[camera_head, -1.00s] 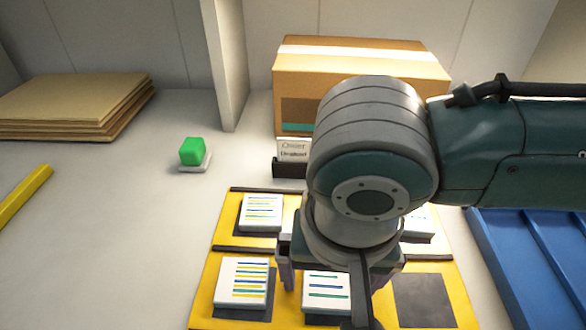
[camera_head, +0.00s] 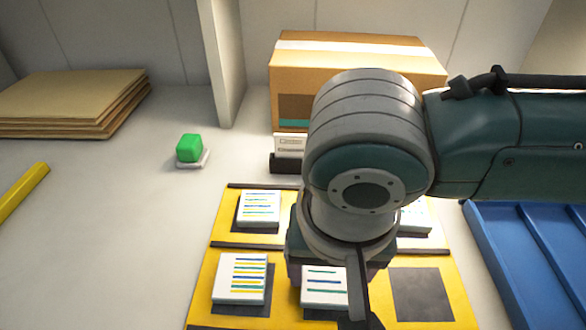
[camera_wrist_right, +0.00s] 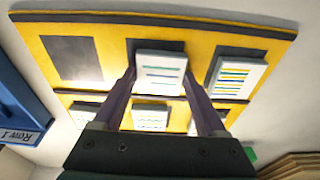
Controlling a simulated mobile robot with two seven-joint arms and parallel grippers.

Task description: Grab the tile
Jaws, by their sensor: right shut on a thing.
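Several white tiles with coloured stripes lie on dark squares of a yellow board (camera_head: 205,290). My right gripper (camera_wrist_right: 158,78) has one finger on each side of the front-row middle tile (camera_wrist_right: 158,72) and is shut on it. My left gripper is not in view.
A dark square (camera_head: 422,293) at the front right is empty. A blue tray (camera_head: 525,250) stands right of the board. A cardboard box (camera_head: 350,55) and small sign (camera_head: 289,146) stand behind. A green block (camera_head: 189,148) and flat cardboard stack (camera_head: 70,100) are left.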

